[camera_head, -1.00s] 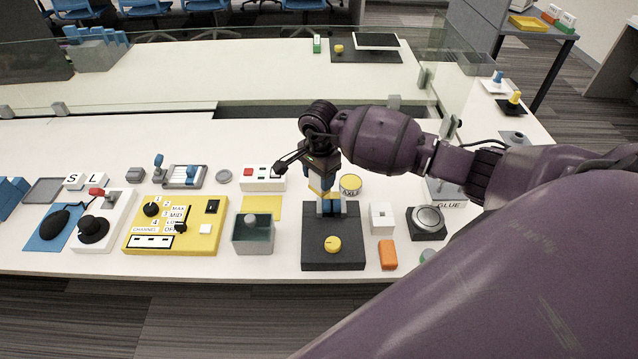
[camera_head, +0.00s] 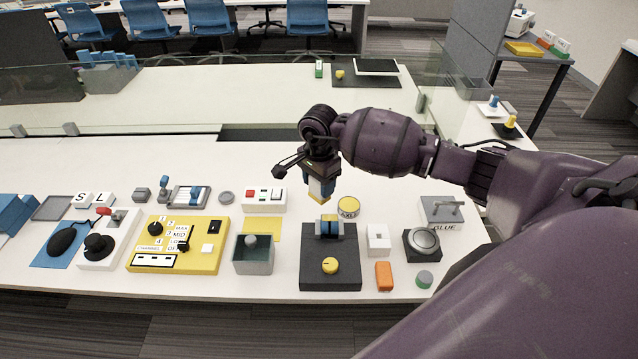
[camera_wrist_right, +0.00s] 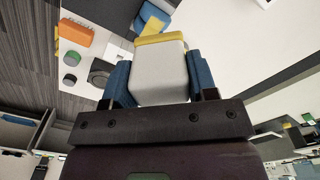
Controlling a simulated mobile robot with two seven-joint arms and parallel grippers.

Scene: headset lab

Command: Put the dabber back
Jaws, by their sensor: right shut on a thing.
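My right gripper (camera_head: 322,182) is shut on a pale grey-white block with a yellow end, which I take for the dabber (camera_wrist_right: 160,78). In the right wrist view the dabber sits between the blue finger pads (camera_wrist_right: 118,80), its yellow band at the far end. In the head view the dabber (camera_head: 319,192) points down, above and just behind the black base (camera_head: 330,282) with a blue-and-yellow block (camera_head: 328,228) and a yellow knob (camera_head: 330,265). The dabber appears apart from that block. My left gripper is not in view.
Right of the base are a white switch block (camera_head: 378,240), an orange block (camera_head: 384,276) and a silver round button (camera_head: 424,241). A yellow round tin (camera_head: 348,206) stands close behind. Left are an open grey-green box (camera_head: 253,262) and a yellow control panel (camera_head: 178,245).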

